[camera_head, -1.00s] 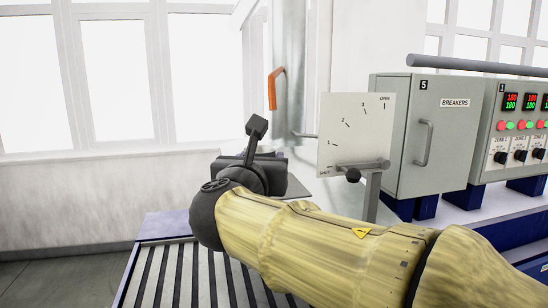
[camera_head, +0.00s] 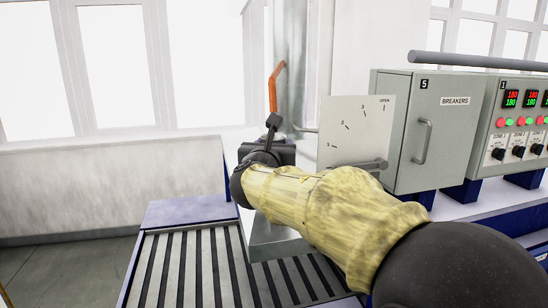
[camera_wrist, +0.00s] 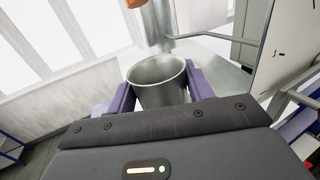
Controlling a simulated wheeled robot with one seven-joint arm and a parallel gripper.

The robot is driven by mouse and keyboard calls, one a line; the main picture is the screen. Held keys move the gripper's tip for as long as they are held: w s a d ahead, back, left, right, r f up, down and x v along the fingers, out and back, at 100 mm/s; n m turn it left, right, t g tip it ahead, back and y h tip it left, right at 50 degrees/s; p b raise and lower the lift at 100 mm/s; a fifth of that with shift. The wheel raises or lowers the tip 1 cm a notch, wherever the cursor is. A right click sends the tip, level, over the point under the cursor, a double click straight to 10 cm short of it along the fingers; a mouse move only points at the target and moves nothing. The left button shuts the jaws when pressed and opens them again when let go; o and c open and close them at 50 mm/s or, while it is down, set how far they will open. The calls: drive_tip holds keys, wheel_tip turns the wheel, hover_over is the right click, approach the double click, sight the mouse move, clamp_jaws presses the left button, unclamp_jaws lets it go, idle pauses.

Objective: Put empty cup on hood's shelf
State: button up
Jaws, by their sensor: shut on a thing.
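A grey metal cup (camera_wrist: 158,82) stands between the purple fingers of my gripper (camera_wrist: 163,90) in the wrist view. The gripper is shut on it. The cup looks upright with its mouth open, and its visible inside is empty. A pale flat shelf (camera_wrist: 217,66) lies just beyond the cup; whether the cup touches it I cannot tell. In the head view my gripper body (camera_head: 266,152) is over the shelf area, left of the dial plate. The shelf's front (camera_head: 270,245) shows under my arm. My gripper hides the cup there.
An orange handle (camera_head: 275,88) hangs beside a vertical metal duct (camera_head: 291,70) behind my gripper. A white dial plate (camera_head: 355,130) with a lever stands close to my arm's right. A breaker cabinet (camera_head: 428,130) is further right. A slatted conveyor (camera_head: 185,265) lies below.

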drive_tip(key=shift+w+f, duration=0.1)
drive_tip(key=shift+w, duration=0.3)
drive_tip(key=shift+f+p, duration=0.6)
drive_tip(key=shift+f, duration=1)
drive_tip(key=shift+f, duration=0.1)
drive_tip(key=o, duration=1.1)
drive_tip(key=shift+c, duration=0.2)
drive_tip(key=s+a+b, duration=0.1)
drive_tip(key=s+b, duration=0.4)
drive_tip(key=s, duration=0.7)
drive_tip(key=shift+a, duration=0.15)
